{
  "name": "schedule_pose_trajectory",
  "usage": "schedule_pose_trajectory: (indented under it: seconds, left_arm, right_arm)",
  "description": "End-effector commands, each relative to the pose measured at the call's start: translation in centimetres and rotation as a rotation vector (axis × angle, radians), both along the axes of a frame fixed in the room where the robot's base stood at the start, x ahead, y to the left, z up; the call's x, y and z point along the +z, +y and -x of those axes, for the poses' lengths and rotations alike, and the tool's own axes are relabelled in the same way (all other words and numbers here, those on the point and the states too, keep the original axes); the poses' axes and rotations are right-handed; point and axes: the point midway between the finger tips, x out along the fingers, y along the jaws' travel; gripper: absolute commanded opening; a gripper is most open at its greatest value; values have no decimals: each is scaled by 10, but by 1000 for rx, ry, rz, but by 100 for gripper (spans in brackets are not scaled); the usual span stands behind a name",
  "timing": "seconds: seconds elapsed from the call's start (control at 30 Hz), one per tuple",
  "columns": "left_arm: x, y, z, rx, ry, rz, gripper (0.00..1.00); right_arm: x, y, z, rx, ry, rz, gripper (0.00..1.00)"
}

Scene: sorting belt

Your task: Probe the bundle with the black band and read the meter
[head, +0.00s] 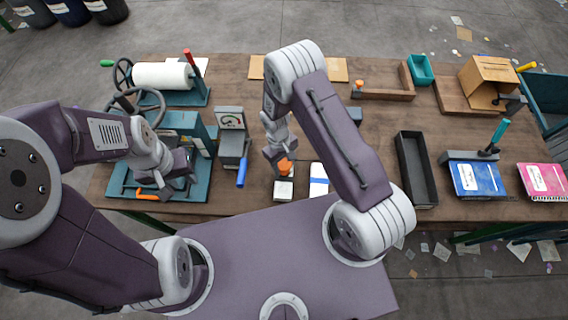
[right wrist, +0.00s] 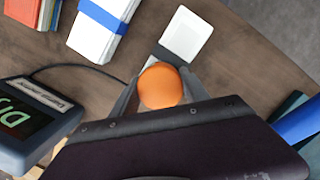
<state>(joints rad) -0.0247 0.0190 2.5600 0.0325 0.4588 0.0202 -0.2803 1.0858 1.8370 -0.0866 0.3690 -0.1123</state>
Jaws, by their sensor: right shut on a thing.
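My right gripper (head: 283,163) is shut on an orange-topped probe (right wrist: 160,86), whose orange part also shows in the head view (head: 285,168). A white bundle with a blue band (right wrist: 103,24) lies nearby, partly seen in the head view (head: 319,180). A red bundle (right wrist: 20,10) is cut off at the picture edge.
The teal press (head: 190,186) is further left. A black tray (head: 414,168), a blue book (head: 478,179) and a pink book (head: 543,181) lie right. My right arm hides part of the table.

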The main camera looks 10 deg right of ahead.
Motion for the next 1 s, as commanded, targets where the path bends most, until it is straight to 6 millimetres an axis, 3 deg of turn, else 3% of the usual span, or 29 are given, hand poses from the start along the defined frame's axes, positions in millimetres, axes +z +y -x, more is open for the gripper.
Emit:
schedule_pose_trajectory:
  seconds: [1.0]
  left_arm:
    - [-6,0,0,0,0,0,36]
  right_arm:
    - [-7,0,0,0,0,0,6]
